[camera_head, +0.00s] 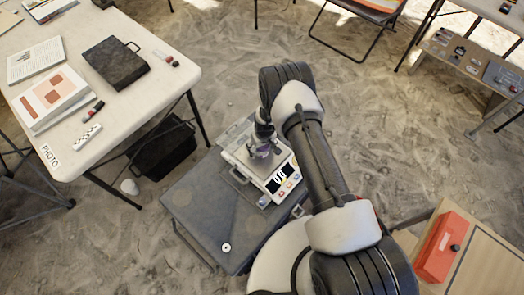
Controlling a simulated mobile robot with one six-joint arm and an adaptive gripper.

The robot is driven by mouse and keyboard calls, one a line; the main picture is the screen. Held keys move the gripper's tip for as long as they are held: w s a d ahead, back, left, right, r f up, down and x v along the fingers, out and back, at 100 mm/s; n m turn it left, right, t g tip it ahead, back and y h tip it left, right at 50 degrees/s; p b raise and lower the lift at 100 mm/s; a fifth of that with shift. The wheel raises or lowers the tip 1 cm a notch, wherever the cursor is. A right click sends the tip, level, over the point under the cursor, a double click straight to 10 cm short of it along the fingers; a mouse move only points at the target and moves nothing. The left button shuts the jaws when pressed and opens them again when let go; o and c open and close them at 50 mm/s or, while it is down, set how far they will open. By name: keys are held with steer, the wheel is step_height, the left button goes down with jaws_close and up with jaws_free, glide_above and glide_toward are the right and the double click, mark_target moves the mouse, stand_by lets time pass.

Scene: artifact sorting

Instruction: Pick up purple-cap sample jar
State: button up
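My gripper (266,150) points down over a white device (239,159) with a clear lid, dark displays and coloured buttons. A small purple patch (264,153) shows at my fingertips, and it looks like the purple cap of the sample jar. The jar's body is hidden by my gripper and too small to make out. I cannot tell whether the fingers are closed on it or only around it.
The device stands on a dark grey case (195,205). A white table (150,95) at left holds a black box (115,62), papers and markers. A red box (442,250) lies on wood at lower right. A black crate (165,148) sits under the table. Sandy floor is open at centre top.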

steer(key=shift+c, duration=0.5)
steer(key=c, duration=1)
